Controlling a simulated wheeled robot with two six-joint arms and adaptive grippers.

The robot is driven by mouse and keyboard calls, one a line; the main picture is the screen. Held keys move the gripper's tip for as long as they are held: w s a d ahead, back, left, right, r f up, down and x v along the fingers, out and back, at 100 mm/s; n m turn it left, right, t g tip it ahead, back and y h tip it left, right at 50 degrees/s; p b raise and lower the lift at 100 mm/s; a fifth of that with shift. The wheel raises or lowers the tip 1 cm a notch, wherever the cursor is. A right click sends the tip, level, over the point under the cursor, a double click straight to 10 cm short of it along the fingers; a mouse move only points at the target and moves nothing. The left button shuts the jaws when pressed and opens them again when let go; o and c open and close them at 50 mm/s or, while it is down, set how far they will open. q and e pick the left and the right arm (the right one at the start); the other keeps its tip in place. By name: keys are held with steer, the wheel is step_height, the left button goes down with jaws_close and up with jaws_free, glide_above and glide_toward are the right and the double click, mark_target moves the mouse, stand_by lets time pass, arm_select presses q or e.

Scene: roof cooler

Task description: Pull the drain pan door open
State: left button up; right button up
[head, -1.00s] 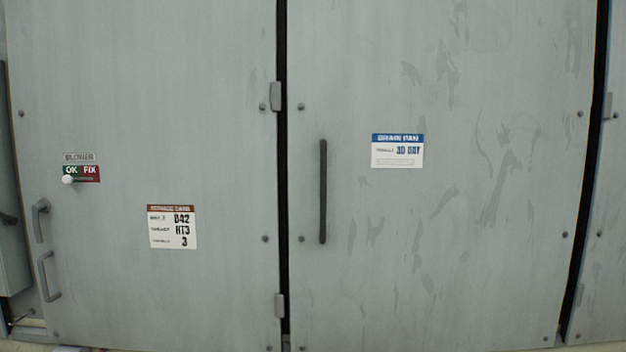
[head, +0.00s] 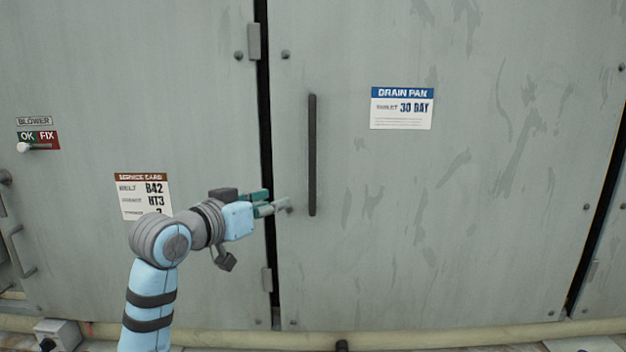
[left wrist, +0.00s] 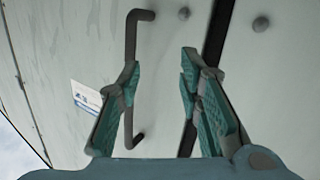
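The drain pan door (head: 450,220) is a grey panel with a blue and white "DRAIN PAN" label (head: 402,108). It looks shut. Its dark vertical bar handle (head: 312,155) is near its left edge. My left gripper (head: 277,202) is left of the handle's lower part, in front of the dark gap beside the door. In the left wrist view my left gripper (left wrist: 160,75) is open and empty, fingers spread. There the handle (left wrist: 130,35) shows partly behind the left-hand finger, not between the fingers. My right gripper is not in view.
The blower door (head: 150,80) on the left carries an OK/FIX sign (head: 42,139) and a service card (head: 140,190). Hinges (head: 254,42) line the gap. A pale pipe (head: 460,335) runs along the bottom. The space before the drain pan door's right side is clear.

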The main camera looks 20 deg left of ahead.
arm_select(q)
steer(key=m+t+h, duration=0.1)
steer(key=m, duration=0.1)
glide_toward(310, 150)
steer(key=v, duration=0.4)
steer(key=p+x, duration=0.2)
steer(key=x, duration=1.2)
steer(key=shift+w+d+r, duration=0.1)
steer(key=shift+w+d, duration=0.05)
steer(key=shift+w, duration=0.25)
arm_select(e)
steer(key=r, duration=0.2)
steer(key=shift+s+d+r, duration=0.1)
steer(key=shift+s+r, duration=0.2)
arm_select(q)
steer(key=shift+c, duration=0.3)
jaws_close()
